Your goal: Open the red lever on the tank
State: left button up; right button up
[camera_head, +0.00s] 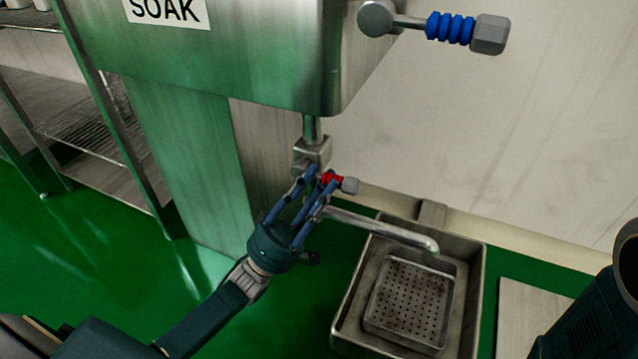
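The red lever (331,178) is a short handle with a grey end, on the metal valve below the SOAK tank (230,50). It points to the right and is partly hidden by my fingers. My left gripper (323,177) reaches up from the lower left. Its blue fingers are apart at the lever, with red showing between and beside the tips. I cannot tell whether they press on it. A bent metal spout (385,229) runs from the valve to the right. My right gripper is out of view; part of my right arm shows at the lower right.
A metal basin (345,318) with a perforated tray (372,322) stands below the spout. A blue-gripped lever (450,28) sticks out at the upper right. A wire shelf rack (90,130) stands at the left. Green floor (110,265) is open at the lower left.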

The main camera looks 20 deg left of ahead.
pick_arm(q)
grip_shut()
